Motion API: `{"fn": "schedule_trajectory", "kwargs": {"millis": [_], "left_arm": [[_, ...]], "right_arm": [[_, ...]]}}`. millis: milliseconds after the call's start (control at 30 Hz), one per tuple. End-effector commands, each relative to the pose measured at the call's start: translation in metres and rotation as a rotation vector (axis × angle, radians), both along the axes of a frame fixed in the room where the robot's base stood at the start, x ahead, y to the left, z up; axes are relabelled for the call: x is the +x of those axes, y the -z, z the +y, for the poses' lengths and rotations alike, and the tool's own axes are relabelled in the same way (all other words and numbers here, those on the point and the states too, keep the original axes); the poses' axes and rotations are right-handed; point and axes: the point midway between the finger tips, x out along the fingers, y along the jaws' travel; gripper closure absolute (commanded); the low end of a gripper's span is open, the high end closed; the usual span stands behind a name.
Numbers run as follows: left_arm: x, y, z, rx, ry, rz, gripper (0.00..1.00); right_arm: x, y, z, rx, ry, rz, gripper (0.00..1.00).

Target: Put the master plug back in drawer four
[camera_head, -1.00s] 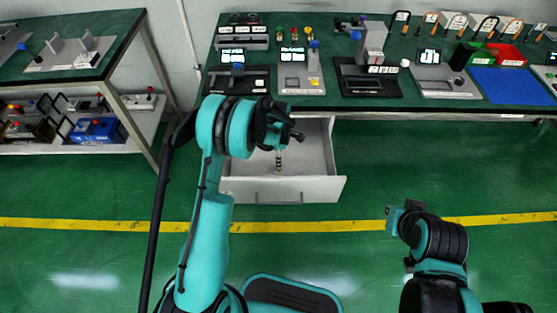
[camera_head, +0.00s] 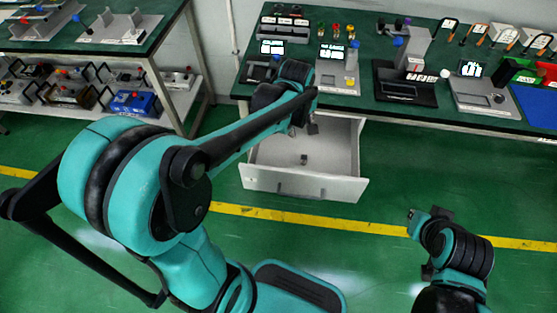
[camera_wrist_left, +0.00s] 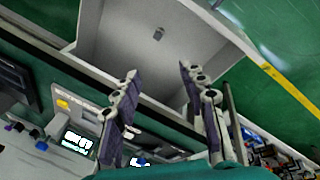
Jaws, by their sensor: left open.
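The open white drawer (camera_head: 303,184) sticks out below the bench; its number cannot be read. A small grey piece (camera_head: 304,159), probably the master plug, is inside on the drawer floor. It also shows in the left wrist view (camera_wrist_left: 158,33), clear of the fingers. My left gripper (camera_wrist_left: 158,70) is open and empty over the bench-side edge of the drawer (camera_wrist_left: 110,38). In the head view my left arm largely hides this gripper. My right gripper (camera_head: 422,218) is low on the right, away from the drawer; its jaws are not clear.
The green bench (camera_head: 360,104) above the drawer carries several instrument units, a red bin (camera_head: 551,74) and a blue mat (camera_head: 540,104). A shelf rack (camera_head: 172,82) with battery-like boxes stands at left. The green floor before the drawer is clear.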

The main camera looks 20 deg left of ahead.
Motion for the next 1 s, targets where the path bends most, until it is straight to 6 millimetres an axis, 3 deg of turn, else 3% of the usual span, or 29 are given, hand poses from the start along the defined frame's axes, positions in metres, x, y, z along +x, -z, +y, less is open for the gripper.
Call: {"fn": "schedule_trajectory", "kwargs": {"millis": [33,200,400,500,667,1000], "left_arm": [[-0.02,-0.013,0.0,0.025,0.083,-0.031,0.58],[-0.077,-0.041,0.0,0.145,0.402,-0.144,0.58],[-0.135,-0.046,0.0,0.314,0.726,-0.253,0.58],[-0.153,-0.043,0.0,0.382,0.836,-0.287,0.58],[-0.165,-0.038,0.0,0.443,0.927,-0.312,0.58],[-0.166,-0.038,0.0,0.453,0.94,-0.317,0.58]], "right_arm": [[0.0,0.0,0.0,0.0,0.0,0.0,1.0],[0.0,0.0,0.0,0.0,0.0,0.0,1.0],[0.0,0.0,0.0,0.0,0.0,0.0,1.0],[0.0,0.0,0.0,0.0,0.0,0.0,1.0],[0.0,0.0,0.0,0.0,0.0,0.0,1.0],[0.0,0.0,0.0,0.0,0.0,0.0,1.0]]}}
